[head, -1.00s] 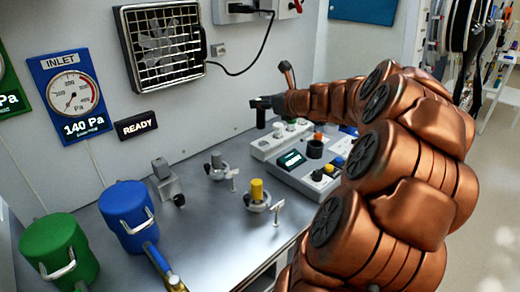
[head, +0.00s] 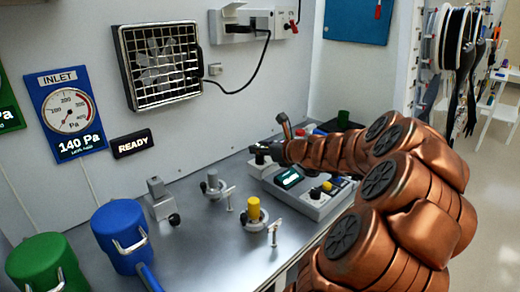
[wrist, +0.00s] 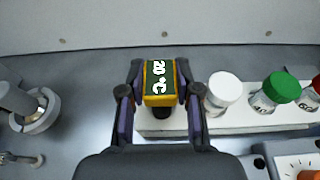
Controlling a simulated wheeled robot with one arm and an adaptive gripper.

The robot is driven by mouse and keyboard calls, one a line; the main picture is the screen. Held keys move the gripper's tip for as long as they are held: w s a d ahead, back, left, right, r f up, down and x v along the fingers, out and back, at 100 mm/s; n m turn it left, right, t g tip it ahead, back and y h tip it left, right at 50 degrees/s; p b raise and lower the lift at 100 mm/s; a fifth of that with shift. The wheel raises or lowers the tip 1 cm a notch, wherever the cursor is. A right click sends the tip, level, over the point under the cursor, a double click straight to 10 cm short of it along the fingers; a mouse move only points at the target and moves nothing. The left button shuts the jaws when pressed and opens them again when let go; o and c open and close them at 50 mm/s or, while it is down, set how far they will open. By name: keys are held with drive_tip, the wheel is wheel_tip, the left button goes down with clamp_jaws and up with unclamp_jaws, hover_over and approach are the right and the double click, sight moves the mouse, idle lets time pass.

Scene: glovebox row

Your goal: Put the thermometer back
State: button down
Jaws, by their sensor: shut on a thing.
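The thermometer (wrist: 160,83) is a small yellow block with a dark green face reading 20 °C. My gripper (wrist: 160,70) is shut on it, one finger at each side, in the wrist view. The thermometer is over the left end of a white rack (wrist: 228,125). A dark round shape shows just below it; whether this is a hole or part of the thermometer I cannot tell. In the head view my gripper (head: 265,150) is low over the rack (head: 258,168), and the thermometer is not clearly visible there.
A white-capped bottle (wrist: 223,88), a green-capped bottle (wrist: 281,88) and a red-capped one stand right of my gripper. A grey control box (head: 310,200) is in front of the rack. Metal fixtures, one yellow-topped (head: 253,209), and blue (head: 122,240) and green pots stand left.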

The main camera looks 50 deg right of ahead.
drive_tip(key=shift+f, duration=0.15)
drive_tip(key=c, duration=0.8)
unclamp_jaws()
drive_tip(key=shift+s+r, duration=0.25)
drive_tip(key=shift+r, duration=0.05)
drive_tip(key=v, duration=1.1)
drive_tip(key=shift+s+a, duration=0.1)
drive_tip(key=shift+s, duration=0.15)
